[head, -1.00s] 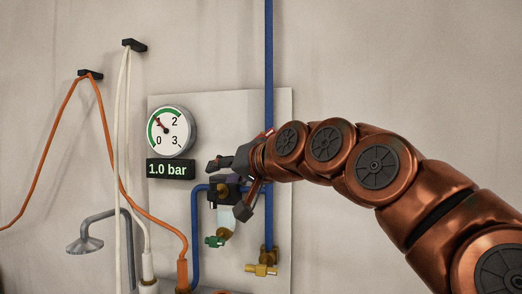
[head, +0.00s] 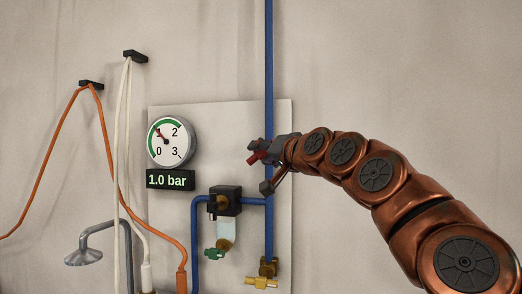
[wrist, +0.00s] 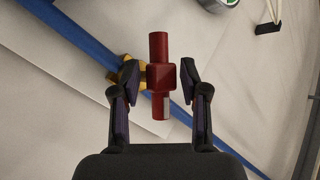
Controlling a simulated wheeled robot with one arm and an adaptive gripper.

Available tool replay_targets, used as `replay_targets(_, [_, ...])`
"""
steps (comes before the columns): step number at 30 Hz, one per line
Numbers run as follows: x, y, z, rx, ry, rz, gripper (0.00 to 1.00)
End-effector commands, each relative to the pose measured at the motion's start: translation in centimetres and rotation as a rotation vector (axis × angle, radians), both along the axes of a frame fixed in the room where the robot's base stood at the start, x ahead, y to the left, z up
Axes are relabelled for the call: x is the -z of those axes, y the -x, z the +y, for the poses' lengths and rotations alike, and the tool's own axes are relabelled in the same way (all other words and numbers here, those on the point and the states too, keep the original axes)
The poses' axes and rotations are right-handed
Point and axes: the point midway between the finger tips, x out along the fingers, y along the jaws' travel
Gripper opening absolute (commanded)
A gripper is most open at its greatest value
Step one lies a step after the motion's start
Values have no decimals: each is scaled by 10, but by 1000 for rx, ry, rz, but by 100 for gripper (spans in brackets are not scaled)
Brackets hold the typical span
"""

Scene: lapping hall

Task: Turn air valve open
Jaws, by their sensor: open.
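The air valve's red handle (wrist: 160,77) shows in the wrist view, in front of a brass valve body (wrist: 125,74) on the blue pipe (wrist: 80,35). The bar lies at a slant to the pipe's line. My gripper (wrist: 161,73) is open, with one finger on each side of the handle's middle. Small gaps show between the fingers and the handle. In the head view the red handle (head: 260,156) shows partly behind my gripper (head: 258,167), and the blue pipe (head: 269,60) runs upright there. The brass body is hidden in that view.
A gauge (head: 170,142) and a display (head: 170,180) reading 1.0 bar are left of my gripper. A black regulator (head: 226,200) with a clear bowl sits below left. A yellow fitting (head: 262,282) is low on the pipe. Orange and white hoses hang further left.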

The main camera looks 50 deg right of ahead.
Motion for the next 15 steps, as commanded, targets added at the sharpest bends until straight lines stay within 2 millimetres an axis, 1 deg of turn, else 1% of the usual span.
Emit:
replay_targets(1, [-1,-5,-1,0,0,0,44])
replay_targets(3, [-1,-8,-3,1,0,-1,44])
replay_targets(11, [0,-9,-3,1,1,-1,44])
replay_targets(15, [0,-9,-3,1,0,-1,30])
